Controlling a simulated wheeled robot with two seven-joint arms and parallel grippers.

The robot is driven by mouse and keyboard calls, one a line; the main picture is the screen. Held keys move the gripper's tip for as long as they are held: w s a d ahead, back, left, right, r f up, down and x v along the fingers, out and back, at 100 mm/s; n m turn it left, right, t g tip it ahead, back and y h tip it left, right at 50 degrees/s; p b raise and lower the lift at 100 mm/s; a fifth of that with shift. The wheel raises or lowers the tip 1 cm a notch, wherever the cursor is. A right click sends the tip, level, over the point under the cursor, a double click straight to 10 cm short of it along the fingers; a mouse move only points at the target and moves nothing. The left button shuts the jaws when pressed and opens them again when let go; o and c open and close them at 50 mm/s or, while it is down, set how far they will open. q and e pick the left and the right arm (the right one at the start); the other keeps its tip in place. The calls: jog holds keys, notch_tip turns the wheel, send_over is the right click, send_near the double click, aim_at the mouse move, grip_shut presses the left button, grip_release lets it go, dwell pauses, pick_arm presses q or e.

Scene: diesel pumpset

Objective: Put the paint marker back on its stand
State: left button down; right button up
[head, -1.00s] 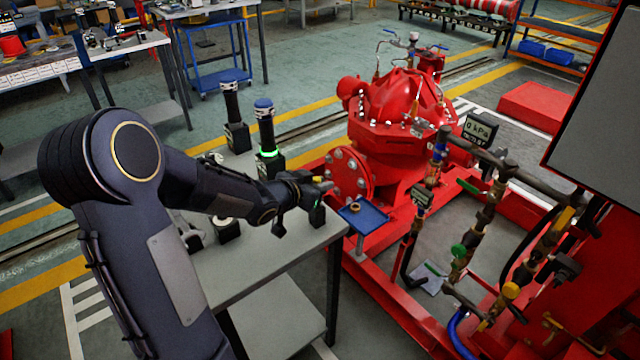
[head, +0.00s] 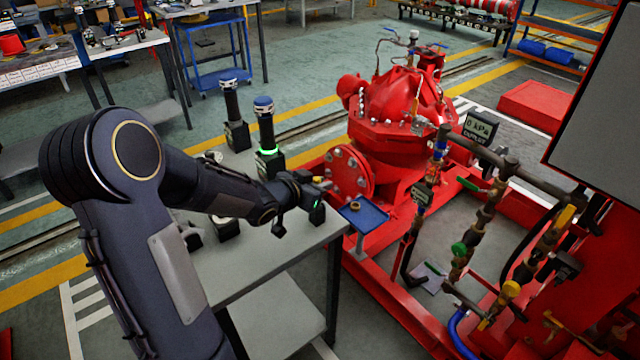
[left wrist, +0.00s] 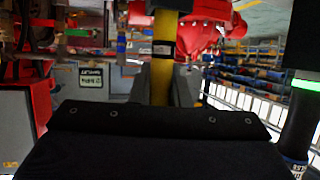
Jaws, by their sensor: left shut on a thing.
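The paint marker (left wrist: 162,80) shows in the left wrist view as a yellow barrel with a dark band, between the fingers of my left gripper (left wrist: 165,95). In the head view my left gripper (head: 320,187) is shut on it above the right end of the grey table, left of the small blue tray. The marker is too small there to make out clearly. I cannot tell which thing is the marker's stand; it may be hidden by my arm. My right gripper is not in view.
Two upright black tools with dark bases stand on the table (head: 285,262), the nearer one (head: 265,125) with a green ring. A small blue tray (head: 363,216) stands to the right. The red pump (head: 400,105) and its pipework are behind and right.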

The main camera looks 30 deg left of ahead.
pick_arm(q)
jog(key=shift+f+b, duration=0.55)
jog(key=shift+f, duration=0.15)
jog(key=c, duration=1.3)
grip_release()
jog(key=shift+s+r, duration=0.1)
jog(key=p+v, duration=0.2)
jog(key=v, duration=0.5)
jog(key=shift+s, duration=0.35)
jog(key=shift+r, duration=0.1)
